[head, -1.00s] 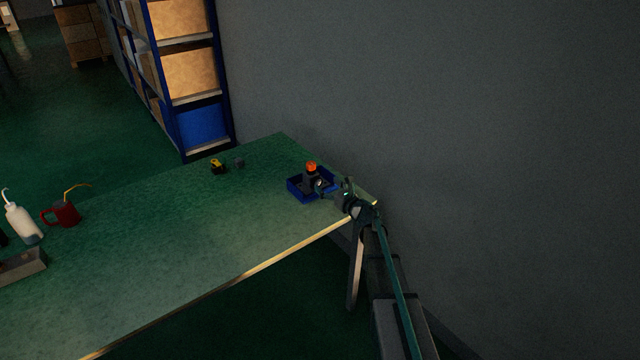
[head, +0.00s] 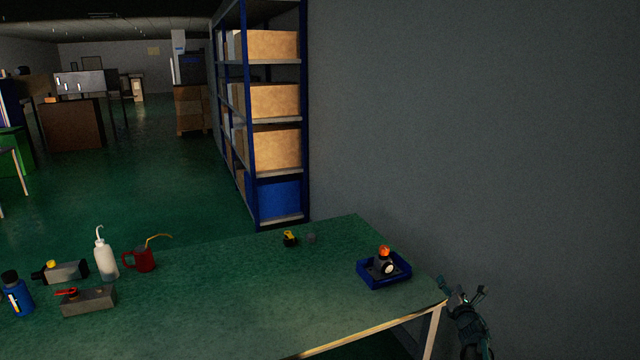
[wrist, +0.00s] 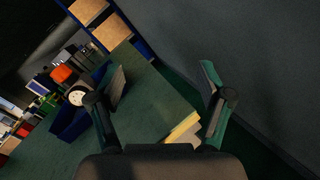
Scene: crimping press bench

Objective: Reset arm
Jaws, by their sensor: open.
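My gripper (head: 474,299) is off the right end of the bench in the head view, open and empty. In the wrist view its two fingers (wrist: 165,92) stand wide apart, with the bench corner (wrist: 182,128) between and beyond them. A blue tray (head: 371,279) sits on the bench near its right end. A dark object with an orange top and a pale round face (head: 385,262) is in the tray. In the wrist view the tray (wrist: 70,124) and the object's pale round face (wrist: 77,97) show left of the left finger.
The green bench top (head: 250,295) is mostly clear in the middle. A red mug (head: 143,259), a white bottle (head: 106,260), a blue bottle (head: 17,295) and grey blocks stand at left. A small yellow-black item (head: 290,239) lies near the back. A grey wall is close on the right.

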